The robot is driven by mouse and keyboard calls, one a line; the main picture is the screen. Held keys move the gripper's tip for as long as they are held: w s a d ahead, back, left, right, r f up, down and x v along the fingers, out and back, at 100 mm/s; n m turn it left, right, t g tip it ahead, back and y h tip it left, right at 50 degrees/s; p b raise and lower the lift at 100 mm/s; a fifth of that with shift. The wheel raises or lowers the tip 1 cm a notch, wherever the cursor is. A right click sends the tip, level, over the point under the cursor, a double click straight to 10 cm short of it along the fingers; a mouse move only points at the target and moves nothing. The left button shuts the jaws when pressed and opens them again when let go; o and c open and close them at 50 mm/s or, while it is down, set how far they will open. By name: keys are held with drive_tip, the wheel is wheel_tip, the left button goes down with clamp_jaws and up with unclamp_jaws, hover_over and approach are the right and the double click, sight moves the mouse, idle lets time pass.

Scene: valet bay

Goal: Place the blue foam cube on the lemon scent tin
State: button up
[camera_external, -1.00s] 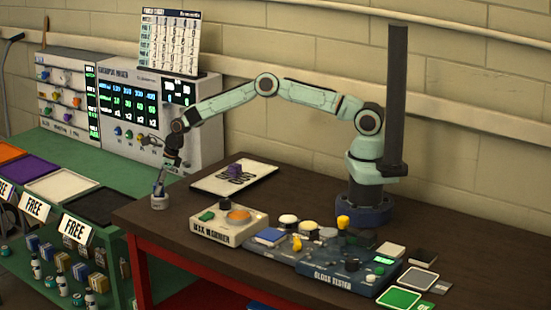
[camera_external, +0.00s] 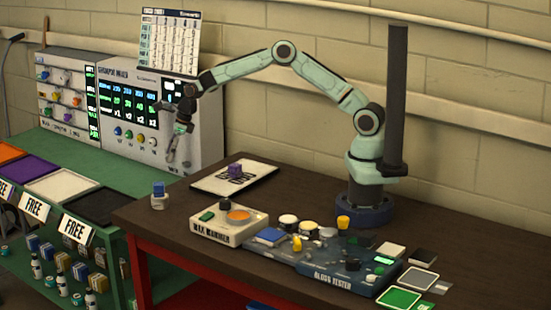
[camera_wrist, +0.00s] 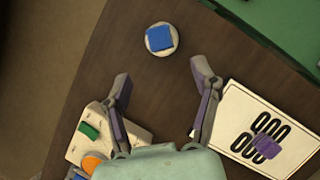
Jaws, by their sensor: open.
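The blue foam cube (camera_external: 158,188) sits on top of a small round whitish tin (camera_external: 158,203) near the left corner of the dark table. I take this tin to be the lemon scent tin; its label cannot be read. In the wrist view the blue cube (camera_wrist: 159,38) lies within the outline of the tin's pale round top (camera_wrist: 175,50). My gripper (camera_external: 178,160) is raised above the table, to the right of and above the cube, apart from it. In the wrist view my gripper (camera_wrist: 160,70) has its two fingers spread wide with nothing between them.
A white board with a purple block (camera_external: 235,170) lies behind the cube. A cream wax warmer box (camera_external: 228,228) with an orange disc stands to the right. A blue gloss tester (camera_external: 348,270) and several pads fill the table's right side. A green counter (camera_external: 90,160) stands beyond the left edge.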

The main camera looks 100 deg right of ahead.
drive_tip(key=s+a+r+n+g, duration=0.1)
drive_tip(key=s+a+r+n, duration=0.5)
drive_tip(key=s+n, duration=0.3)
drive_tip(key=s+a+r+n+g, duration=0.1)
drive_tip(key=s+a+r+n, duration=0.4)
drive_tip(key=s+n, duration=0.35)
drive_tip(key=s+a+n+g, duration=0.1)
drive_tip(key=s+a+n, duration=0.1)
drive_tip(key=s+n, duration=0.8)
drive_tip(key=s+a+n+g, duration=0.1)
drive_tip(key=s+a+n, duration=0.1)
drive_tip(key=s+n, duration=0.7)
drive_tip(key=s, duration=0.4)
drive_tip(key=shift+s+a+f+n+g+y, duration=0.3)
drive_tip(key=shift+s+a+n+g+y, duration=0.05)
drive_tip(key=shift+s+a+g+y, duration=0.05)
